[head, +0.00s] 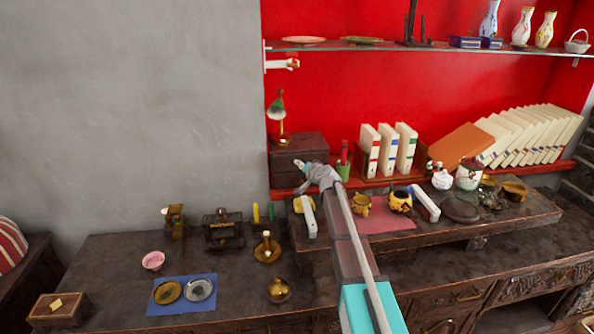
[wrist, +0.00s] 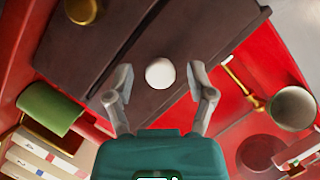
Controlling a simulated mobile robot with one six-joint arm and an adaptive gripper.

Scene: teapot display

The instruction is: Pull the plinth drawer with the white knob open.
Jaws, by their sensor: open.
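The dark wooden plinth (head: 306,143) stands at the back on a red ledge, left of the upright books. In the wrist view its dark drawer front (wrist: 150,103) fills the middle, with the round white knob (wrist: 160,74) on it. In the wrist view my gripper (wrist: 160,80) is open, one finger on each side of the knob, with a visible gap on both sides. I cannot tell how far the fingertips are from the drawer front. The drawer looks closed.
A green lamp (head: 277,106) stands on the plinth. A green cup (head: 343,172) is close to its right, then upright books (head: 388,150). A raised dark shelf below holds teapots (head: 400,201) and white boxes. A glass shelf (head: 400,46) hangs above.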

